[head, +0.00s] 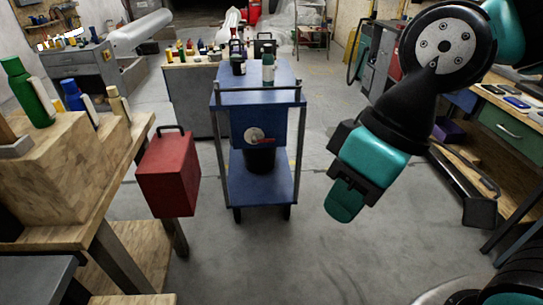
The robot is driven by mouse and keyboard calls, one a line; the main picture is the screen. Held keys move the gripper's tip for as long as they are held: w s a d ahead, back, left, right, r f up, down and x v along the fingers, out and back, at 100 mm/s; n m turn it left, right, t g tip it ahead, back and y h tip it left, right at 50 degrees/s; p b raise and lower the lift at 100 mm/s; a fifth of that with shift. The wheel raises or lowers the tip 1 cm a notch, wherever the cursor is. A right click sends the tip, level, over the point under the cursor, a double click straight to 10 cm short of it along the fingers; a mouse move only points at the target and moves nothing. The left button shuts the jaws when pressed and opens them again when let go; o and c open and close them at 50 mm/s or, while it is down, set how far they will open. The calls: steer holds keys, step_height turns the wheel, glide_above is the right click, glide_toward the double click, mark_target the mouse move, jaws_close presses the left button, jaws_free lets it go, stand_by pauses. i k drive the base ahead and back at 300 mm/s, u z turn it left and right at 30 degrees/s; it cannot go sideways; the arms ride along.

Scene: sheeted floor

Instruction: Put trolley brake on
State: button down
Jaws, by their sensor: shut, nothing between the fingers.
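A blue trolley (262,187) stands in the middle of the head view, with an upper and a lower shelf on grey posts. On its front blue panel is a pale round disc (253,134) with a small red lever (265,141) pointing to the right, which looks like the brake. A black bucket (259,160) is on the lower shelf just below it. My gripper (345,203) is teal and black, points down, and is shut and empty. It is in the air to the right of the trolley, apart from it and nearer to me.
Two bottles (268,70) stand on the trolley's top. A red box (168,173) is left of the trolley, beside a wooden bench (70,172) with bottles. A workbench with a green drawer (507,132) is at right. The floor (270,255) in front is clear.

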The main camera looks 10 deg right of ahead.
mark_target(255, 141)
steer(key=z, duration=1.25)
steer(key=i, duration=0.95)
steer(key=u, duration=2.6)
